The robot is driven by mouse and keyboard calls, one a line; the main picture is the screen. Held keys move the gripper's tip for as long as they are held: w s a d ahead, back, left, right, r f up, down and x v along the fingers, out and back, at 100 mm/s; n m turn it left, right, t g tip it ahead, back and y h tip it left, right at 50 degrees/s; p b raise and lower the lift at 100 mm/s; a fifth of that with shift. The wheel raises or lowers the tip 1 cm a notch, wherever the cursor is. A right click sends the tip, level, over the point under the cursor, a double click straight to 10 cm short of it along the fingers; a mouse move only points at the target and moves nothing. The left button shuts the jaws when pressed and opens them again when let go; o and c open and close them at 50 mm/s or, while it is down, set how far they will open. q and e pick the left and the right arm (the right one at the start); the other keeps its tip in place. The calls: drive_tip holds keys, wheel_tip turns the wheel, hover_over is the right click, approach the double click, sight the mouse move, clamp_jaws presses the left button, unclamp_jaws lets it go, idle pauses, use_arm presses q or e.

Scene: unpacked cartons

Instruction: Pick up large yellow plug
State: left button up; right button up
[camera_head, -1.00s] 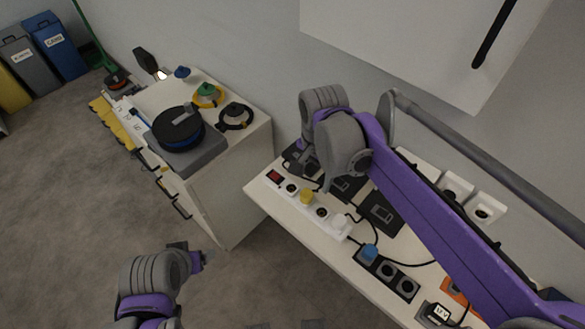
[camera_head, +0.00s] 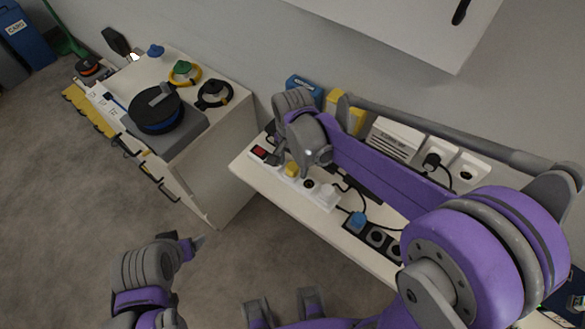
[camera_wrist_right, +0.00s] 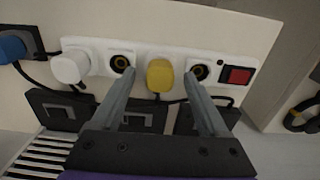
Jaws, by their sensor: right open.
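The yellow plug (camera_head: 291,170) sits in a white power strip (camera_head: 321,201) on the narrow table. In the right wrist view the yellow plug (camera_wrist_right: 160,75) stands upright in the strip (camera_wrist_right: 190,56) between two empty sockets. My right gripper (camera_wrist_right: 158,80) is open, its fingers on either side of the plug and apart from it. In the head view my right gripper (camera_head: 284,158) is above the strip, partly hidden by its wrist. My left gripper (camera_head: 192,245) is over the floor, away from the table; its opening is unclear.
A white plug (camera_wrist_right: 70,66) and red switch (camera_wrist_right: 237,75) are on the same strip. A blue plug (camera_head: 357,221) sits in a black strip (camera_head: 376,237). Dark boxes (camera_wrist_right: 133,118) lie close by. A cabinet (camera_head: 213,165) with a cable reel (camera_head: 156,109) stands left.

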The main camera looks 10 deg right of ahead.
sight(293, 166)
drive_tip(key=shift+f, duration=0.15)
clamp_jaws()
idle(0.5)
wheel_tip(293, 166, up, 10)
drive_tip(key=shift+p, duration=0.4)
